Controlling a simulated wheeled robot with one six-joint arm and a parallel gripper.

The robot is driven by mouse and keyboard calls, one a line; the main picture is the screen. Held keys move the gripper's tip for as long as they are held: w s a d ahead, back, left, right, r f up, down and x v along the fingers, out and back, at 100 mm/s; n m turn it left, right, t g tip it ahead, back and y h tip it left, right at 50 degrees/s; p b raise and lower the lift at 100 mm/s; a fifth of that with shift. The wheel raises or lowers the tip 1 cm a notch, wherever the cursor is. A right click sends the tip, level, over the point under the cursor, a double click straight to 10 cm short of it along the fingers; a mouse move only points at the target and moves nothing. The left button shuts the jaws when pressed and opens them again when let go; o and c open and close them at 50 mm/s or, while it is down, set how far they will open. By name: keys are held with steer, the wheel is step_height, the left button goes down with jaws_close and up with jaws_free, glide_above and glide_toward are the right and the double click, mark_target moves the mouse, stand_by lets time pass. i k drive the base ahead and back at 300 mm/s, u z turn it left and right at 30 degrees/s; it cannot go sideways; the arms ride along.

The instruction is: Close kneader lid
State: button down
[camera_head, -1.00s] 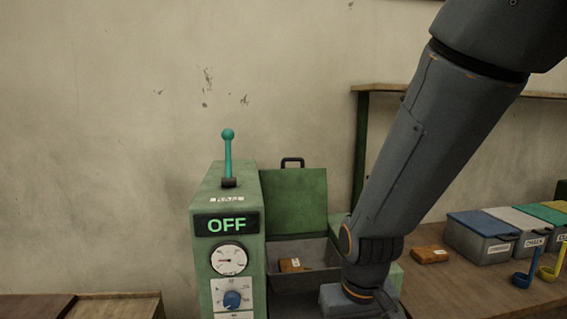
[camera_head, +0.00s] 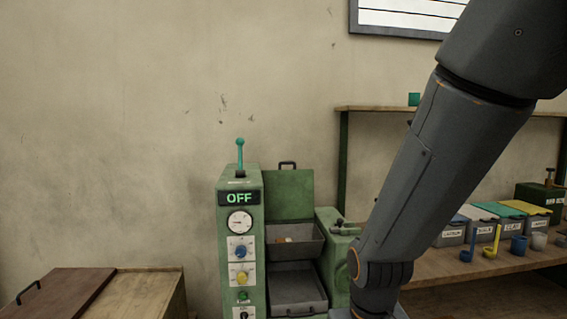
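The green kneader (camera_head: 240,215) stands left of my arm, with a display reading OFF, a dial gauge and knobs on its front. Its green lid (camera_head: 288,195) stands open and upright at the back, with a black handle (camera_head: 287,164) on its top edge. Below the lid, the grey trough (camera_head: 300,250) is open and a small orange piece shows inside it. My arm comes down from the upper right, and its lower end leaves the picture at the bottom. My gripper is out of view.
A wooden bench (camera_head: 480,262) on the right holds lidded bins (camera_head: 482,232), scoops and cups. A grey tray (camera_head: 297,291) sits low in the kneader. A wooden chest (camera_head: 150,290) stands at the lower left. My arm hides part of the bench.

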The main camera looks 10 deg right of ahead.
mark_target(289, 194)
steer(key=u, duration=0.7)
steer(key=i, duration=1.4)
steer(key=z, duration=0.8)
